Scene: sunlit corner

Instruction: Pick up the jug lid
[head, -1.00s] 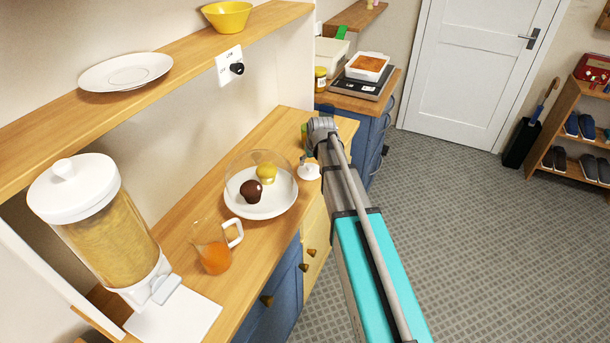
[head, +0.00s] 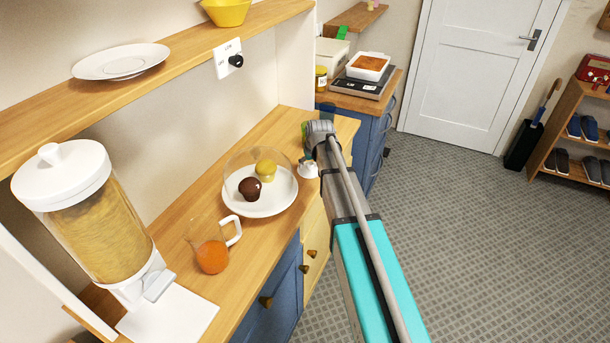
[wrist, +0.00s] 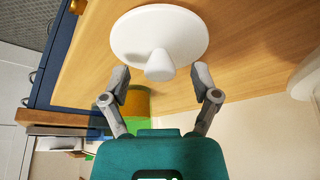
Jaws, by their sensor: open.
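The jug lid (wrist: 150,22) is a white disc with a cone-shaped knob, lying knob-up on the wooden counter in the wrist view. In the head view the white lid (head: 307,170) shows beside my arm, right of the domed plate, partly hidden. My gripper (wrist: 161,77) is open and empty, its two fingertips apart on either side of the knob's tip, with no contact visible. A clear jug (head: 211,255) with orange liquid and a white handle stands without a lid at the front of the counter. In the head view my arm hides the fingers.
A white plate (head: 266,207) under a clear dome holds a brown and a yellow muffin. A yellow-orange and green object (wrist: 137,103) stands close to my left finger in the wrist view. A cereal dispenser (head: 105,235) stands front left. The shelf (head: 175,55) overhangs the counter.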

